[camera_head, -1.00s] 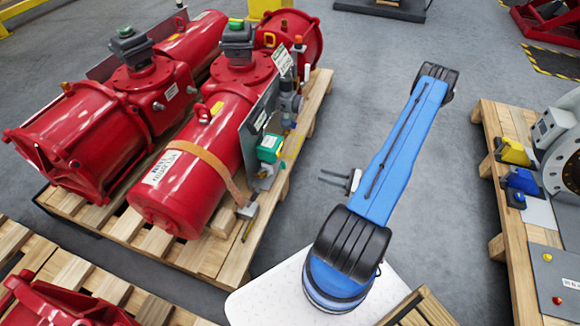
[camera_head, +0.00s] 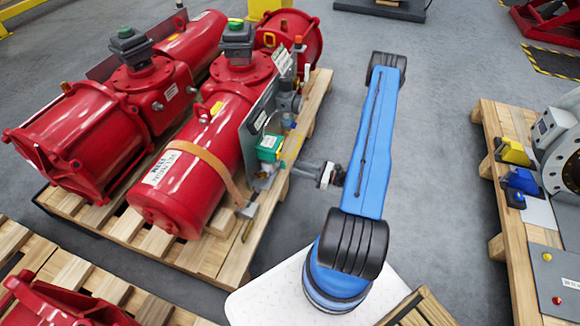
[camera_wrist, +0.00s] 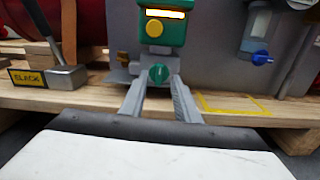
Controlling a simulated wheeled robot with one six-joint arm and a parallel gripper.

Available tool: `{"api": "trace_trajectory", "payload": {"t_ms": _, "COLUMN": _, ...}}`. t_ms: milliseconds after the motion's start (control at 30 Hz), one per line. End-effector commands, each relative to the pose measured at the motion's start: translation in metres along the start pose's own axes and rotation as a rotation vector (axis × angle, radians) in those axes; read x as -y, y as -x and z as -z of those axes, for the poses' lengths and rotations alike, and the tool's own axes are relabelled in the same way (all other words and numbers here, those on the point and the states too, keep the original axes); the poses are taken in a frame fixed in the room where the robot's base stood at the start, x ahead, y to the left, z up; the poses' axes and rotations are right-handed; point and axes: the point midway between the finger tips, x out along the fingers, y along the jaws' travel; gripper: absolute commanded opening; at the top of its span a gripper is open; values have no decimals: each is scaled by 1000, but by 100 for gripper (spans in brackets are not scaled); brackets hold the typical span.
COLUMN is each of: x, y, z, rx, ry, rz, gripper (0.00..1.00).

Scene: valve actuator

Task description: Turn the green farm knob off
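The green knob (camera_wrist: 158,73) shows in the wrist view, low on a grey fitting under a green box (camera_wrist: 162,24) with a yellow button. Its grip ridge looks upright. My gripper (camera_wrist: 157,84) is open, with one finger on each side of the knob in the picture. I cannot tell whether the tips reach past the knob or stop just short. In the head view my gripper (camera_head: 303,169) points left at the panel with the green box (camera_head: 269,147). The knob is too small to make out there.
A blue knob (camera_wrist: 262,57) hangs on a clear bowl unit to the right. The wooden pallet (camera_wrist: 235,100) runs below. Red actuators (camera_head: 190,160) stand behind the panel. Open floor (camera_head: 440,180) lies right of my arm.

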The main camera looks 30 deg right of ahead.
Motion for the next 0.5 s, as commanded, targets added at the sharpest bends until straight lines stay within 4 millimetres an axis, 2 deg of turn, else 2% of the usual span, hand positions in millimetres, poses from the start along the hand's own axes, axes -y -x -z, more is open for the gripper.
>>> {"api": "trace_trajectory", "payload": {"t_ms": 200, "x": -1, "y": -28, "z": 0, "rx": -1, "ry": 1, "rz": -3, "gripper": 29}}
{"api": "trace_trajectory", "payload": {"t_ms": 500, "x": 0, "y": -43, "z": 0, "rx": 0, "ry": 1, "rz": 0, "gripper": 29}}
